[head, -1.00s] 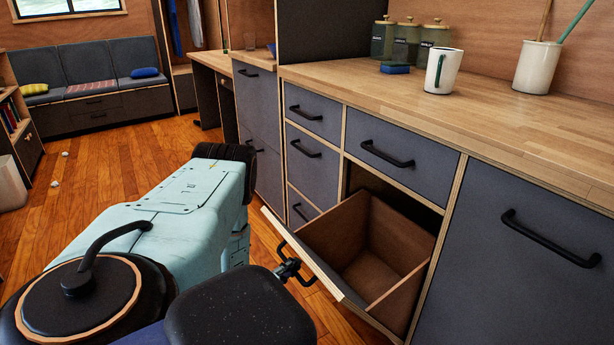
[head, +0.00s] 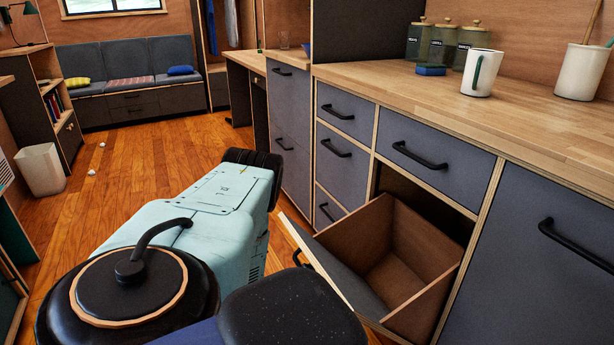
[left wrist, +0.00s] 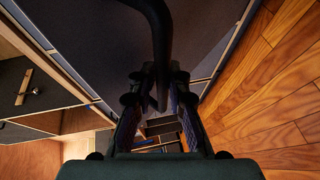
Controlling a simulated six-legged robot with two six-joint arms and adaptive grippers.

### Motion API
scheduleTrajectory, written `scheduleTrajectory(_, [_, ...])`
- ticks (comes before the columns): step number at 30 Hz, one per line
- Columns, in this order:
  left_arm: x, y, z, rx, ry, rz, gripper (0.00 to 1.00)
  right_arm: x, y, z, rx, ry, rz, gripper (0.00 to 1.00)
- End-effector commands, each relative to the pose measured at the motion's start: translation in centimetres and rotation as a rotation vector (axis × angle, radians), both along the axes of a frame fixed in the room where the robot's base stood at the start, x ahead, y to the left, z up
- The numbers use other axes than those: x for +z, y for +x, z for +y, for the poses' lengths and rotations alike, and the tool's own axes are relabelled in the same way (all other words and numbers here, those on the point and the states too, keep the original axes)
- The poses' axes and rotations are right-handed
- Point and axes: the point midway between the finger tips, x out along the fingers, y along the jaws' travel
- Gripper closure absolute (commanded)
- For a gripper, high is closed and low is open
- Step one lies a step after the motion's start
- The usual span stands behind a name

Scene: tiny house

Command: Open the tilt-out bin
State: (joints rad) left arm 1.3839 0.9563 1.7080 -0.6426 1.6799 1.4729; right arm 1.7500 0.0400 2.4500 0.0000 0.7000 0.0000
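The tilt-out bin (head: 405,262) is tilted out from the cabinet below a drawer. Its brown inside is visible and looks empty. In the left wrist view a black bar handle (left wrist: 157,40) on a dark panel comes down between the fingers of my left gripper (left wrist: 158,85). The fingers are apart, with gaps beside the bar. My right gripper is in neither view.
The wooden countertop (head: 400,92) holds a white mug (head: 482,75), a blue sponge (head: 430,70) and several jars. A white waste bin (head: 41,170) stands at far left. The wooden floor (head: 120,190) there is mostly clear.

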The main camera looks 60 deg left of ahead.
Motion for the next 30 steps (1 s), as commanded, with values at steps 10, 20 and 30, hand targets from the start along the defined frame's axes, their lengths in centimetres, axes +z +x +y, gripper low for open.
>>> scheduleTrajectory(10, [0.0,0.1,-0.1,-0.002,0.001,0.000,0.65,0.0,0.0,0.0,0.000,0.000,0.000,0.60])
scheduleTrajectory(20, [0.1,-1.0,-0.4,-0.001,-0.003,0.004,0.65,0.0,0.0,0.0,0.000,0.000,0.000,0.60])
scheduleTrajectory(30, [1.3,-7.4,-2.5,0.001,-0.002,0.007,0.65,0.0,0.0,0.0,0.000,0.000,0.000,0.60])
